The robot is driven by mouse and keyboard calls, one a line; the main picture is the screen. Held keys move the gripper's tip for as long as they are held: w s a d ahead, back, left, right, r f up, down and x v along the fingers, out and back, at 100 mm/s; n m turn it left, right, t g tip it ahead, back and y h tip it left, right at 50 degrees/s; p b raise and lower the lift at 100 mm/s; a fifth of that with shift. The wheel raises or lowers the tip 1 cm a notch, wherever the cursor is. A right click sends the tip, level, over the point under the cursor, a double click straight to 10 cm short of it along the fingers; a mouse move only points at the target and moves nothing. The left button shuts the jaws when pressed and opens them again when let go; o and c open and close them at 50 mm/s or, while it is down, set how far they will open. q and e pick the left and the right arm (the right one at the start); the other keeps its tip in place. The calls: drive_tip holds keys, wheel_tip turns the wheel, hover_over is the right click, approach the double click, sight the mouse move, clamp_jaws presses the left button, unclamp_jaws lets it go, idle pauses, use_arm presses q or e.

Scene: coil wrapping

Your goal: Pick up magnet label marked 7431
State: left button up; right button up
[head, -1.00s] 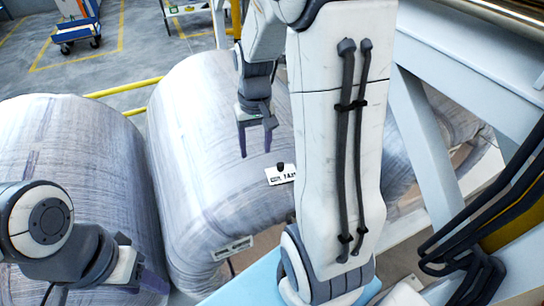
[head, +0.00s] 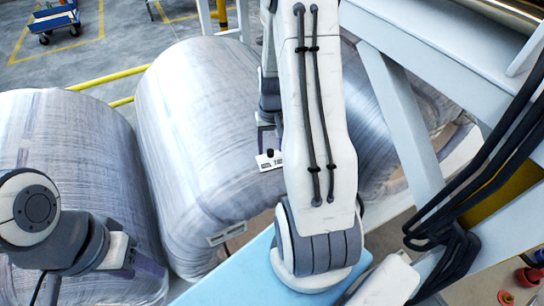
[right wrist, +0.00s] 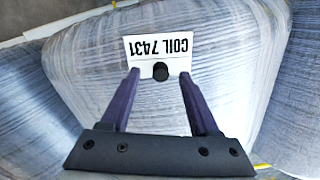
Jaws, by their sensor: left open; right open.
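The white magnet label (head: 270,161) marked COIL 7431 lies on the wrapped middle coil, partly hidden by my right arm in the head view. In the right wrist view, the label (right wrist: 152,48) appears upside down, with a black knob (right wrist: 160,72) at its near edge. My right gripper (right wrist: 160,73) is open, with one purple finger on each side of the knob. Whether the fingers touch the label is unclear. In the head view, this gripper (head: 268,140) is right beside the label. My left gripper (head: 145,262) is open and empty at the lower left.
The wrapped middle coil (head: 190,120) stands beside another wrapped coil (head: 75,140) on the left. A second pale tag (head: 226,233) is on the middle coil's lower edge. A light-blue metal frame (head: 400,120) stands to the right. Yellow rails (head: 108,76) run behind the coils.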

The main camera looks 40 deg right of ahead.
drive_tip(key=shift+f, duration=0.8)
clamp_jaws()
drive_tip(key=shift+r, duration=0.15)
